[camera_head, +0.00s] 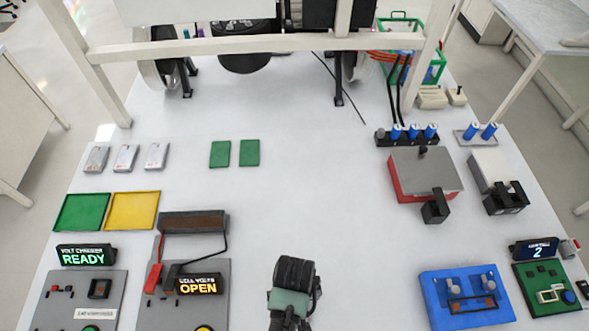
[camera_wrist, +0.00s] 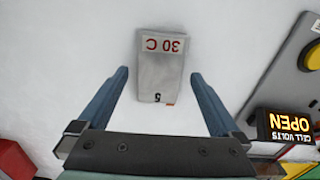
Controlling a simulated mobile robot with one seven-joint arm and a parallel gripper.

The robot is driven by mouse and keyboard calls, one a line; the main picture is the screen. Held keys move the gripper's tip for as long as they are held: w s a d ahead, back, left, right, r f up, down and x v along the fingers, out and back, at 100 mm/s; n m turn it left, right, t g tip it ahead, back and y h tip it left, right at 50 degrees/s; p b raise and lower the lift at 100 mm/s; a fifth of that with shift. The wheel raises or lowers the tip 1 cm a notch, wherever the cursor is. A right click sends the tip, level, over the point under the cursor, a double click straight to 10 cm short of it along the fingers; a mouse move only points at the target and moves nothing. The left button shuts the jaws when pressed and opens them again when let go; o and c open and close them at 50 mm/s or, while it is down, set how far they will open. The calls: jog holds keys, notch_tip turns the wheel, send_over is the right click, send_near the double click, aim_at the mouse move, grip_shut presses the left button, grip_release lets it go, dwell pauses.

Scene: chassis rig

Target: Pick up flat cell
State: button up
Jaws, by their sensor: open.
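A flat cell (camera_wrist: 160,85), a grey-silver pouch with a white label reading "30 C" in red and a small "5", lies on the white tabletop in the wrist view. My gripper (camera_wrist: 159,72) is open, with one blue-grey finger on each side of the cell and a gap on both sides. The fingers do not appear to touch it, and their height above the table is hard to judge. In the head view my gripper (camera_head: 291,301) is at the bottom centre, and the cell is hidden there. Three similar silver packs (camera_head: 125,158) lie at the left.
Left of my gripper stand the "CELL VOLTS OPEN" display (camera_head: 198,285) and its grey panel (camera_head: 214,316). Green (camera_head: 82,212) and yellow (camera_head: 136,211) trays lie farther left. A blue fixture (camera_head: 440,285) is at the right. The table's middle is clear around two green plates (camera_head: 220,154).

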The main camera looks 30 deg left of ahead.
jog(key=shift+f, duration=0.65)
jog(key=c, duration=1.3)
jog(key=shift+c, duration=0.9)
jog(key=shift+r, duration=0.15)
